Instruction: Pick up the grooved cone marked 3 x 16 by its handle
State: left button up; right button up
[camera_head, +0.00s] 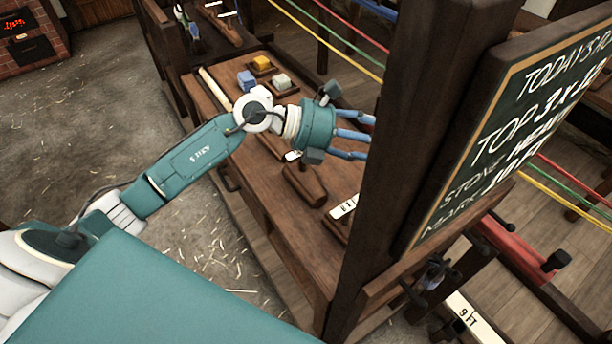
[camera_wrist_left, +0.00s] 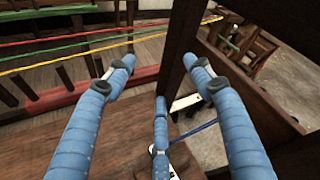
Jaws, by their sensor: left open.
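My left gripper (camera_head: 356,134) reaches over the wooden bench (camera_head: 262,190), its blue fingers spread and apparently empty, close to the dark post. In the left wrist view the open fingers (camera_wrist_left: 158,75) point toward a dark post and the coloured ropes, with no cone visible between them. A brown, rounded wooden piece (camera_head: 305,185) lies on the bench below the gripper; I cannot tell whether it is a grooved cone. A white card (camera_head: 343,207) lies beside it, its writing too small to read. No 3 x 16 mark is readable on any cone. The right gripper is not in view.
A thick dark post (camera_head: 405,140) and a chalkboard (camera_head: 520,120) reading "TOP 3 x" and more block the right side. Blue (camera_head: 246,80), yellow (camera_head: 261,63) and pale (camera_head: 281,81) blocks sit at the bench's far end. Coloured ropes run behind.

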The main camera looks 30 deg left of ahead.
pick_arm(q)
jog(key=w+a+f+m+g+y, duration=0.15)
jog(key=a+f+y, duration=0.35)
jog(key=a, duration=0.5)
jog(key=g+y, duration=0.2)
jog(key=y, duration=0.3)
send_over(293, 152)
jog(key=s, duration=0.2)
jog(key=shift+w+a+f+m+t, duration=0.1)
jog(key=shift+a+f+m+t, duration=0.1)
jog(key=shift+f, duration=0.25)
jog(key=shift+w+a+f+m+t, duration=0.1)
jog(key=shift+a+f, duration=0.1)
jog(key=shift+f, duration=0.2)
jog(key=shift+a+f, duration=0.1)
jog(key=shift+f, duration=0.2)
jog(key=p+x, duration=0.1)
jog(key=x, duration=0.3)
jog(key=shift+w+f+p, duration=0.15)
jog(key=shift+f+p, duration=0.15)
jog(key=shift+p, duration=0.05)
jog(key=p+x, duration=0.2)
jog(key=x, duration=0.3)
jog(key=shift+r+p, duration=0.1)
jog(key=shift+p, duration=0.25)
jog(key=shift+w+f, duration=0.15)
jog(key=shift+f, duration=0.2)
grip_shut()
jog(key=shift+r, duration=0.15)
